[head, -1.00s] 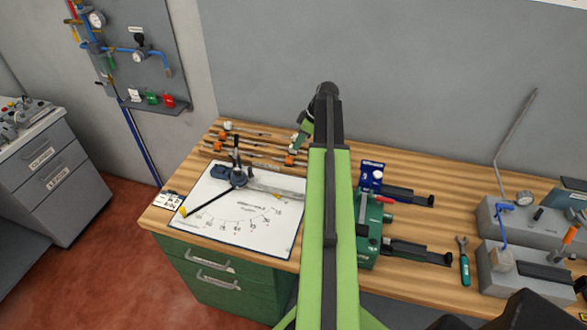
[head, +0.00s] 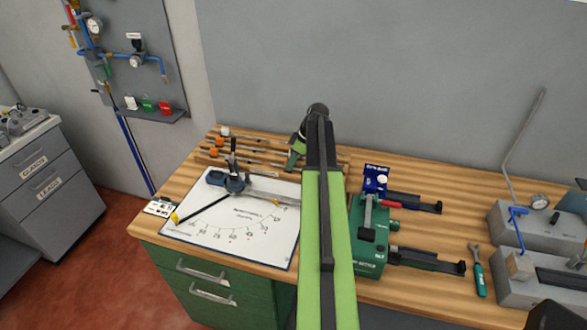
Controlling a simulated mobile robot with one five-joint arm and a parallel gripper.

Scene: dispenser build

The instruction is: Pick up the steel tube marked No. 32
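Several thin steel tubes (head: 245,154) lie side by side at the back left of the wooden bench. Small tags or caps, one white (head: 225,131) and two orange (head: 214,153), sit near their left ends. Any numbers are too small to read, so I cannot tell which is No. 32. My gripper (head: 292,162) is at the tubes' right part, left of my arm's dark end joint. It hides part of them. I cannot tell whether it touches a tube, or whether its fingers are open or shut.
A white marked board (head: 215,248) with a dark pivot fixture (head: 232,184) lies in front of the tubes. A green bench device (head: 368,245) stands right of my arm. A wrench (head: 477,268) and grey fixtures (head: 515,222) are farther right. A wall rises behind.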

